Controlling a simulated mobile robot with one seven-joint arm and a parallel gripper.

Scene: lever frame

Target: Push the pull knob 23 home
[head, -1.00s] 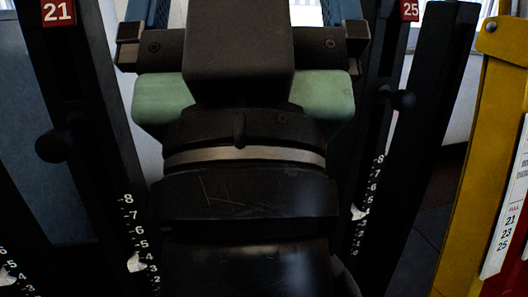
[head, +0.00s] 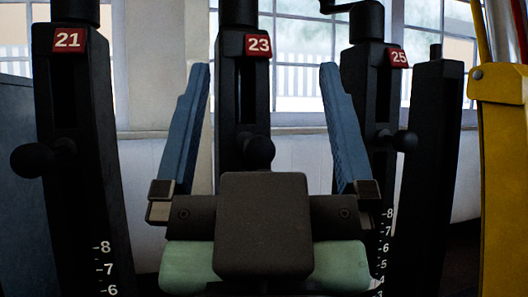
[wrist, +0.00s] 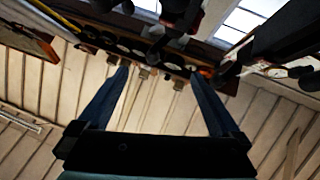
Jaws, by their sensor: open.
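The pull knob 23 (head: 258,152) is a dark round knob on the front of the black post with the red 23 plate (head: 258,45). In the head view it shows between the two blue fingers of my gripper (head: 265,72), just above the gripper's dark body, which hides the post's lower part. The fingers are spread wide, one on each side of the post, with nothing held between them. The wrist view shows my gripper (wrist: 160,72) open too, against the dark frame. I cannot tell knob 23 apart there, nor its gap to my gripper.
The post with plate 21 (head: 68,40) and its knob (head: 35,160) stands to the left. The post with plate 25 (head: 398,58) and its knob (head: 404,140) stands to the right. A yellow frame (head: 503,180) is at the far right. Windows are behind.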

